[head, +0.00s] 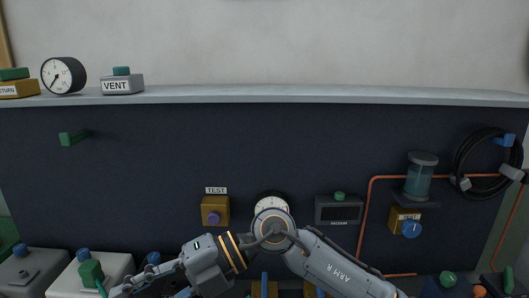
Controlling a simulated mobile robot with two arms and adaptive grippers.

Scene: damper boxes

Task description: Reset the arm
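One arm of mine (335,265) comes in from the lower right, bends at a round joint in the middle and runs down to the left. Its lettering seems to read ARM R. At its end, grey linked parts that look like my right gripper (128,287) are small and partly cut off by the bottom edge. They are near a white box (62,288) with a green knob (91,272). Whether they touch it, and whether the fingers are open, I cannot tell. My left gripper is not in view.
A dark panel carries a TEST box (215,211), a vacuum box (338,210), a glass jar (420,178), a coiled black hose (487,160) and copper pipe. The shelf (300,95) above holds a gauge (63,75) and a VENT box (122,86). The panel's upper middle is clear.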

